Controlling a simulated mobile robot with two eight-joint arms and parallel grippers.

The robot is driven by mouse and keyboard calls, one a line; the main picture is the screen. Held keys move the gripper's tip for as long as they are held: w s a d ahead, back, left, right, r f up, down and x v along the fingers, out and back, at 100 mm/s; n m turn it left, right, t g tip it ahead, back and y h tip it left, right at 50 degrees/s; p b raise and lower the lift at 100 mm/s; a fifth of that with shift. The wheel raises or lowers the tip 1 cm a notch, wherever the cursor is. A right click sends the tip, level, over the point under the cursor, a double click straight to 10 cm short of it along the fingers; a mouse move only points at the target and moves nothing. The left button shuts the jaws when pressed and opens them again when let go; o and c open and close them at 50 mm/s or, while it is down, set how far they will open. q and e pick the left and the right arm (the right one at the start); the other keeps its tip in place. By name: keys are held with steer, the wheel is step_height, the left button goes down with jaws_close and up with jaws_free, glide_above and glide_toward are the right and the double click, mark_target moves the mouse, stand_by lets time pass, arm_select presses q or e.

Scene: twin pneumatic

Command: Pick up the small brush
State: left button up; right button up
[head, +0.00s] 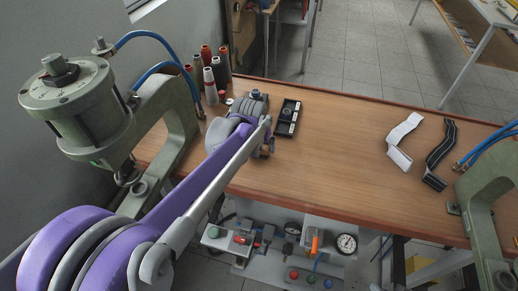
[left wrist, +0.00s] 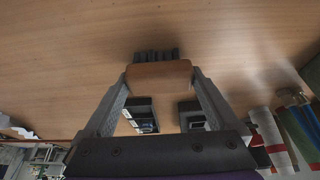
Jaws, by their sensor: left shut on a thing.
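The small brush (left wrist: 158,75) has a light wooden body and dark bristles. In the left wrist view it lies across between the two fingertips, with the bristles at the far side, close to the wooden tabletop. My left gripper (left wrist: 161,78) is shut on it; whether the bristles touch the table I cannot tell. In the head view my left gripper (head: 268,146) is over the workbench, just left of the black tray, and my arm largely hides the brush there. My right gripper is not in view.
The black compartment tray (head: 288,118) lies beside the gripper on the workbench (head: 340,150). Several thread spools (head: 214,75) stand at the back left. A green press (head: 178,120) is at left, another (head: 485,205) at right. White (head: 402,140) and black (head: 439,155) straps lie right; the middle is clear.

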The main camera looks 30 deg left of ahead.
arm_select(q)
steer(key=shift+c, duration=0.8)
steer(key=shift+r, duration=0.1)
step_height(320, 180, up, 10)
steer(key=shift+f+p, duration=0.1)
steer(key=shift+p, duration=0.25)
